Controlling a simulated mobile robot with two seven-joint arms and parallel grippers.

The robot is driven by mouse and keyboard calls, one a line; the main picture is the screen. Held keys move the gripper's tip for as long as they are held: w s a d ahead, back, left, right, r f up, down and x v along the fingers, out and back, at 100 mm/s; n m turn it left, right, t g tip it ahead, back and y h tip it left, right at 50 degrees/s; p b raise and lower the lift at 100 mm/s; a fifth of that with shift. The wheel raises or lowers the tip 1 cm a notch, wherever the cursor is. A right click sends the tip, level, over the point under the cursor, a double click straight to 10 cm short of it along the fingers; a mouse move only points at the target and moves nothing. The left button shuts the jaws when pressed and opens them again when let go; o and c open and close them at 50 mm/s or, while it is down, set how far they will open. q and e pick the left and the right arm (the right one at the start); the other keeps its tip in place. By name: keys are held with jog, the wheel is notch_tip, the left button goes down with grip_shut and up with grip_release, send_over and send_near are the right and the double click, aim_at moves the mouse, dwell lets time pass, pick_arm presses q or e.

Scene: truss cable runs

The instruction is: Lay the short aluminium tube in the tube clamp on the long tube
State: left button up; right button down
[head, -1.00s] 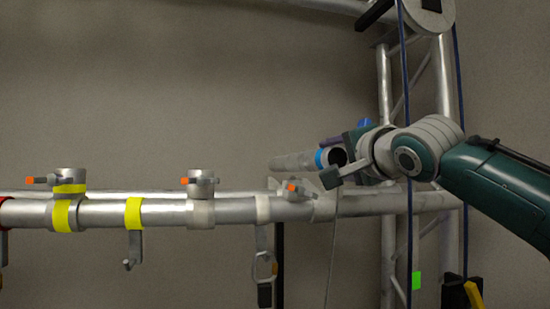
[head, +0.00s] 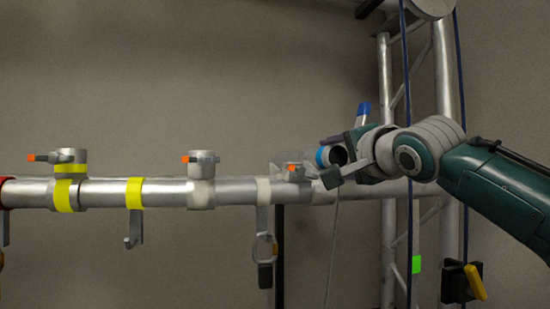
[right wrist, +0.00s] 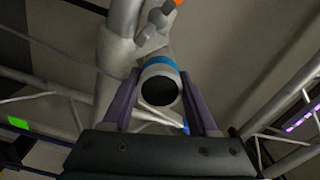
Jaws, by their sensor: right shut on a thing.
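My right gripper (head: 345,157) is shut on the short aluminium tube, which has a blue band (head: 321,157) and a dark open end. In the right wrist view its fingers (right wrist: 163,105) stand either side of the tube (right wrist: 160,68). The long tube (head: 240,191) runs across the head view. A tube clamp (head: 296,173) with an orange-tipped lever sits on it just left of the gripper; an orange-tipped lever (right wrist: 158,22) also shows beyond the tube in the right wrist view. I cannot tell whether the short tube touches the clamp. My left gripper is not in view.
Two other clamps stand on the long tube: a plain one (head: 201,165) and a yellow-banded one (head: 68,165). Hooks (head: 133,225) hang below. A truss upright (head: 388,150) and blue ropes (head: 407,110) are near my right arm. Space above the long tube is free at left.

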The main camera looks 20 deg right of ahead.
jog(key=shift+c, duration=2)
grip_release()
jog(key=shift+r, duration=0.1)
jog(key=o, duration=0.3)
jog(key=shift+f, duration=0.2)
jog(key=shift+s+f+b, duration=0.1)
jog(key=shift+s+b, duration=0.25)
jog(key=shift+b, duration=0.1)
jog(key=s+b, duration=0.5)
jog(key=s, duration=0.3)
jog(key=s+a+f+n+g+p, duration=0.25)
jog(key=s+f+n, duration=0.2)
jog(key=f, duration=0.45)
jog(key=s+a+f+n+g+p, duration=0.1)
jog(key=s+f+n+g+p, duration=0.3)
jog(key=f, duration=0.4)
jog(key=s+a+f+n+g+p, duration=0.1)
jog(key=s+f+n+g, duration=0.3)
jog(key=s, duration=0.8)
jog(key=s+a+f+n+g+p, duration=0.1)
jog(key=s+f+n+g+p, duration=0.2)
jog(key=s+f, duration=0.4)
jog(key=s+n+g, duration=0.1)
jog(key=s, duration=0.4)
jog(key=shift+s+a, duration=0.25)
jog(key=shift+a, duration=0.1)
